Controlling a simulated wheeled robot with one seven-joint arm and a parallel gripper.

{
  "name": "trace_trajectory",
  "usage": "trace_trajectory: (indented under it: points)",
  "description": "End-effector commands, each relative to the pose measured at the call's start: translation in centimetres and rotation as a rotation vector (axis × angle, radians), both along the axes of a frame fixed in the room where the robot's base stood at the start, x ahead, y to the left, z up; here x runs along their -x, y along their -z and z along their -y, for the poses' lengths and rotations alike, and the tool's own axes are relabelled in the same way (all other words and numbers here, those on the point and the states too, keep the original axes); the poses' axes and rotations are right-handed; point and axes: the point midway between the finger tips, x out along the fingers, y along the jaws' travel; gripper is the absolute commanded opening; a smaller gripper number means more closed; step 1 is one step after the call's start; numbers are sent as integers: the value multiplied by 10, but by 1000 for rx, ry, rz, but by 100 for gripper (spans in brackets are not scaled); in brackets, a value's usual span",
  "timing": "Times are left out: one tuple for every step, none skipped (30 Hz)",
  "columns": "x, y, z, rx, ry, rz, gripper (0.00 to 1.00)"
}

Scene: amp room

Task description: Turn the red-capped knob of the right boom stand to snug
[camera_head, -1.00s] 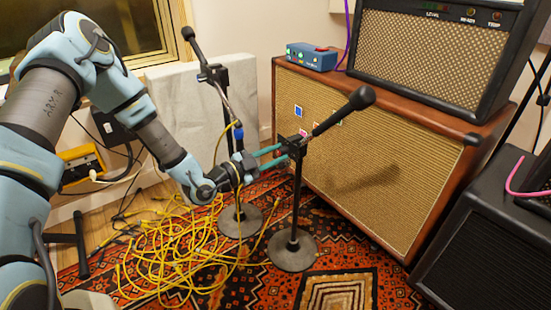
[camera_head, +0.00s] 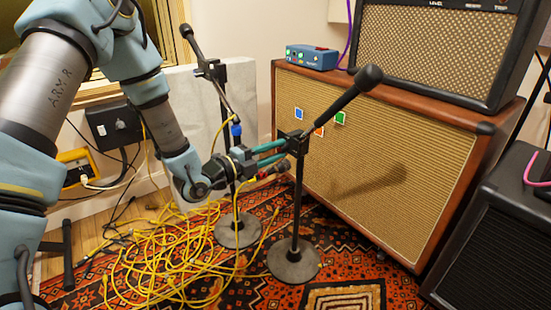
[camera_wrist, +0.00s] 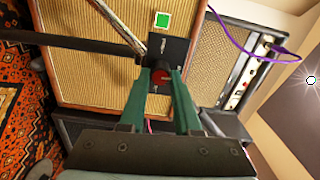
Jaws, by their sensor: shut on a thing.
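The right boom stand (camera_head: 297,205) stands upright on a round base on the patterned rug, in front of the large speaker cabinet. My gripper (camera_head: 283,149) reaches in from the left at the stand's clutch block. In the wrist view the red cap of the knob (camera_wrist: 160,77) shows between the two green fingers (camera_wrist: 160,85), against the black block (camera_wrist: 167,47). The fingers are shut on the knob. The red cap is hidden in the head view.
The left boom stand (camera_head: 237,180), with a blue part, stands close behind my wrist. Tangled yellow cable (camera_head: 160,255) lies on the rug at left. The cabinet (camera_head: 430,150) is close behind the right stand. A black amp (camera_head: 500,235) is at lower right.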

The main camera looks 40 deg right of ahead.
Motion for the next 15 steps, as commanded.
trace_trajectory:
  points:
    - [0,3,-1,0,0,18,0]
    - [0,3,-1,0,0,28,0]
    - [0,3,-1,0,0,40,0]
    - [0,3,-1,1,0,48,0]
    - [0,2,-1,1,-1,54,0]
    - [0,2,-1,0,-1,61,0]
    - [0,2,-1,1,-1,65,0]
    - [0,2,-1,1,-1,69,0]
    - [0,2,-1,1,-1,73,0]
    - [0,1,-1,1,-1,75,0]
    - [0,1,-1,1,-1,77,0]
    - [0,1,-1,1,-1,78,0]
    - [0,1,-1,1,-1,79,0]
    - [0,1,-1,1,-1,79,0]
    - [0,1,-1,1,-1,79,0]
